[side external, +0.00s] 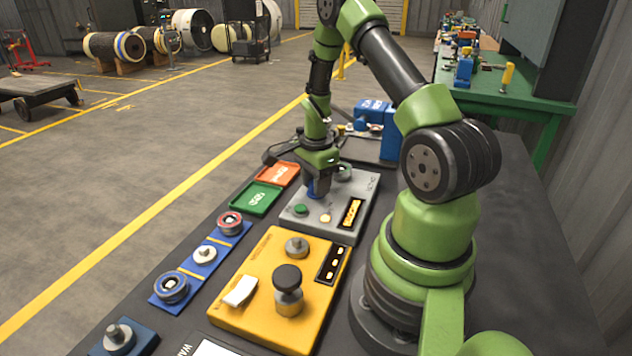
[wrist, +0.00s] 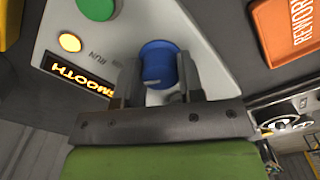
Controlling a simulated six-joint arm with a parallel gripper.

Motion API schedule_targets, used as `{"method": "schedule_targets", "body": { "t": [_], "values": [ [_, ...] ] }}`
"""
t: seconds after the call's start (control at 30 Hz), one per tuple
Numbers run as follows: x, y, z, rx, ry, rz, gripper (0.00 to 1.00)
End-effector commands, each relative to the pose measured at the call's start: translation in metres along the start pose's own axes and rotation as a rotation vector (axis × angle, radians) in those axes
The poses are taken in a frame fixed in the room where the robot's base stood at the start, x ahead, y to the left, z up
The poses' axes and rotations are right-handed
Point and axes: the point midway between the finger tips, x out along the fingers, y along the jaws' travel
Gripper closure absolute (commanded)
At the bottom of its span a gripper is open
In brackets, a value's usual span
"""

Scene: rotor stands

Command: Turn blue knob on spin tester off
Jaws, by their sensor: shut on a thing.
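The spin tester (side external: 331,231) is a light grey box on the dark bench. Its blue knob (wrist: 158,64) sits between the two fingers of my gripper (wrist: 157,75) in the wrist view. The gripper is shut on the knob, with a finger at each side. A light pointer mark shows on the knob's near edge. In the side view my gripper (side external: 319,184) reaches down from above and mostly hides the knob. The tester's amber lamp (wrist: 70,42) beside "RUN" is lit, and its display (wrist: 80,77) reads "SMOOTH". A green button (wrist: 97,8) is on the same panel.
A yellow box (side external: 262,311) with a black-topped knob stands nearer the camera. Green (side external: 257,199) and orange (side external: 278,174) trays lie left of the tester. A blue strip (side external: 189,276) holds several round parts. Blue equipment (side external: 377,113) stands behind.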

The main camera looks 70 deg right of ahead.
Motion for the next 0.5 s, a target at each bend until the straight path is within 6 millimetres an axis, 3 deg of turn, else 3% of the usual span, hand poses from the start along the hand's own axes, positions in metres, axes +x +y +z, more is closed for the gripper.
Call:
{"method": "schedule_targets", "body": {
  "t": [0.5],
  "values": [
    [-0.0005,0.0005,0.0001,-0.384,-0.002,0.001,0.88]
  ]
}}
